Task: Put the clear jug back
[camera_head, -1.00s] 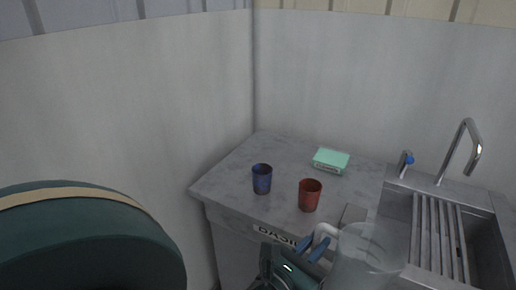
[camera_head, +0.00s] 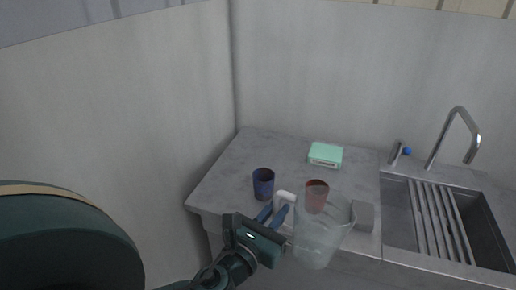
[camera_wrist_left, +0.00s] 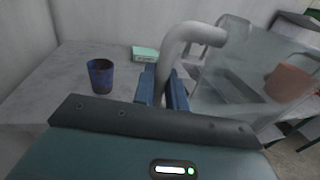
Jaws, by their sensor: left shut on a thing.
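The clear jug (camera_head: 320,240) is see-through with a pale handle (camera_head: 285,197). My left gripper (camera_head: 273,213) is shut on that handle and holds the jug roughly upright, in front of the counter's front edge in the head view. In the left wrist view the blue fingers (camera_wrist_left: 163,88) clasp the handle (camera_wrist_left: 172,55), and the jug's body (camera_wrist_left: 232,80) is to their right. Whether the jug's base touches anything cannot be told. My right gripper is not in view.
On the grey counter (camera_head: 225,185) stand a blue cup (camera_head: 263,184), a red cup (camera_head: 316,195) partly behind the jug, and a mint-green box (camera_head: 325,155). A grey block (camera_head: 364,216) is beside the jug. A sink (camera_head: 398,205) with slatted rack and tap (camera_head: 458,125) is right.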

